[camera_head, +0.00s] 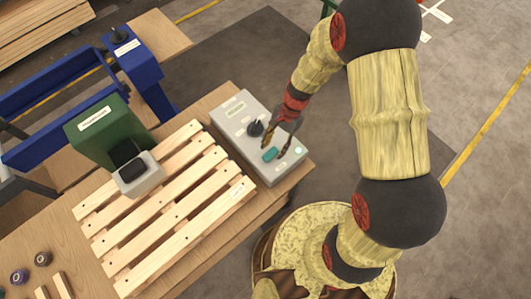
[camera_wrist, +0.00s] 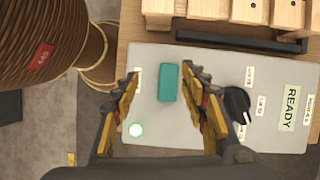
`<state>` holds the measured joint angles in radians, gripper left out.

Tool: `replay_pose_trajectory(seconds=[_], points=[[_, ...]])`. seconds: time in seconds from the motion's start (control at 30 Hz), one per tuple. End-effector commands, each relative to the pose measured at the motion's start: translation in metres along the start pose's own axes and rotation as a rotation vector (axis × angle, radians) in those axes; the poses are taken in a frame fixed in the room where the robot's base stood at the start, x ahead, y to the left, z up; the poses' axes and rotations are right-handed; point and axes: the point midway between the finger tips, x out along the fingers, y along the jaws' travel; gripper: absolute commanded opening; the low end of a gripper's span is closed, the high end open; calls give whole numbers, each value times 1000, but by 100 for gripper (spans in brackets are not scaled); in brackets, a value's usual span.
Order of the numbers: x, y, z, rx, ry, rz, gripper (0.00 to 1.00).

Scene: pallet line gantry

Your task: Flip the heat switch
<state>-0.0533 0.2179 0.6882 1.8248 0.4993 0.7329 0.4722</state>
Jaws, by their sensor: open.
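A light grey control box (camera_head: 250,153) sits on the right end of the wooden bench. On its top are a teal switch (camera_head: 270,154) and a black rotary knob (camera_head: 255,128). In the wrist view the teal switch (camera_wrist: 168,82) is an upright rectangle, with the black knob (camera_wrist: 237,103) to its right. The small labels beside them are too small to read. My gripper (camera_head: 274,147) is open and empty over the box. In the wrist view its fingers (camera_wrist: 162,74) appear on either side of the teal switch; contact cannot be told.
A slatted wooden pallet (camera_head: 185,215) lies left of the box. A green machine (camera_head: 100,125) with a grey and black head (camera_head: 135,168) stands behind it. Blue frames (camera_head: 135,62) stand at the upper left.

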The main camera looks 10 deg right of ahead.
Motion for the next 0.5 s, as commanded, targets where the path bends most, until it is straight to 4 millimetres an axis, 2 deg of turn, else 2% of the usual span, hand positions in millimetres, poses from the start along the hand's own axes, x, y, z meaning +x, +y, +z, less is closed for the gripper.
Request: replay_pose_trajectory(seconds=[0.03, 0.23, 0.37, 0.5], points=[[-6, -12, -5, 38, 14, -29, 44], [-3, -14, -6, 124, 19, -41, 44], [11, -15, -6, 126, 19, -40, 44], [34, -16, -7, 124, 19, -39, 44]])
